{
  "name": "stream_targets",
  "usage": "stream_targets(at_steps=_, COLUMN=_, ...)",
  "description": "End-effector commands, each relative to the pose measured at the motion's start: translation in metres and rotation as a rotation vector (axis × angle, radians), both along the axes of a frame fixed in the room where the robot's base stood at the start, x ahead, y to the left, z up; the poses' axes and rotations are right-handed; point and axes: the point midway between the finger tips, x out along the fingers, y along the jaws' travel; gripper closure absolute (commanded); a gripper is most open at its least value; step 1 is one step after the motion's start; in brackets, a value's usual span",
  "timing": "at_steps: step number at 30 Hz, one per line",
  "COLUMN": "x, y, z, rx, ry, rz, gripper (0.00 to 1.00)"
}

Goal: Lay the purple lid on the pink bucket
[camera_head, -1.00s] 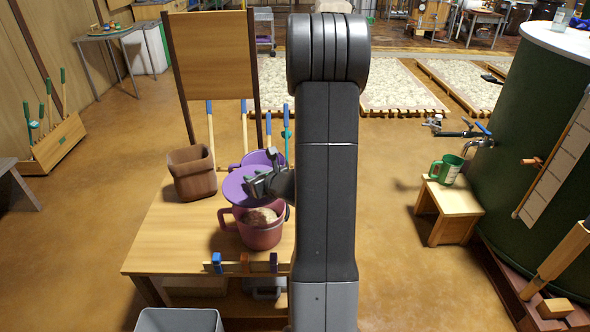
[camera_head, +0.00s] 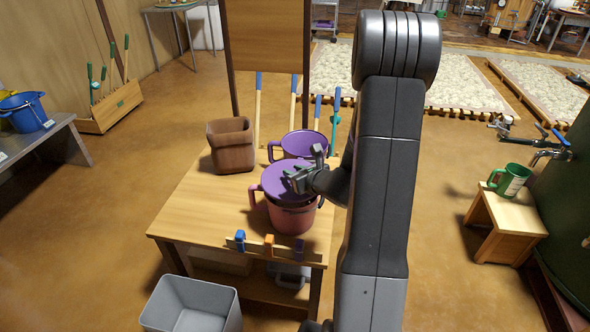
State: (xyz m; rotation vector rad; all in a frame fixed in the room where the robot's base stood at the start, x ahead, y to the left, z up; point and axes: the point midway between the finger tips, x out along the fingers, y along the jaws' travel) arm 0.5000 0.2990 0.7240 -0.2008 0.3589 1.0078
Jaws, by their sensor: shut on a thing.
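The purple lid (camera_head: 285,174) is a flat disc over the mouth of the pink bucket (camera_head: 291,217), which stands on the wooden table. The lid covers most or all of the opening; I cannot tell whether it rests fully on the rim. My gripper (camera_head: 298,181) is shut on the lid from the right, at its upper side. My arm hides part of the right side. A purple bucket (camera_head: 303,143) stands just behind the pink one.
A brown square pot (camera_head: 231,146) stands at the table's back left. Clips (camera_head: 269,244) line the wooden table's (camera_head: 199,213) front edge. A grey bin (camera_head: 190,304) is on the floor in front. Long-handled tools (camera_head: 292,105) stand behind the table. The table's left side is clear.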

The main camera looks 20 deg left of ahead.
Motion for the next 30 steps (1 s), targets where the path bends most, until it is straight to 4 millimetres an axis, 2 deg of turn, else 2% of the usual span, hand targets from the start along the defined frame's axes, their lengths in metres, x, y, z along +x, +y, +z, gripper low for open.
stream_targets(at_steps=1, x=0.000, y=0.000, z=-0.009, rx=0.001, ry=0.002, rz=-0.001, gripper=0.98)
stream_targets(at_steps=5, x=0.000, y=0.000, z=-0.015, rx=0.001, ry=0.000, rz=0.000, gripper=0.98)
stream_targets(at_steps=30, x=0.000, y=0.000, z=-0.023, rx=0.001, ry=-0.001, rz=0.000, gripper=0.98)
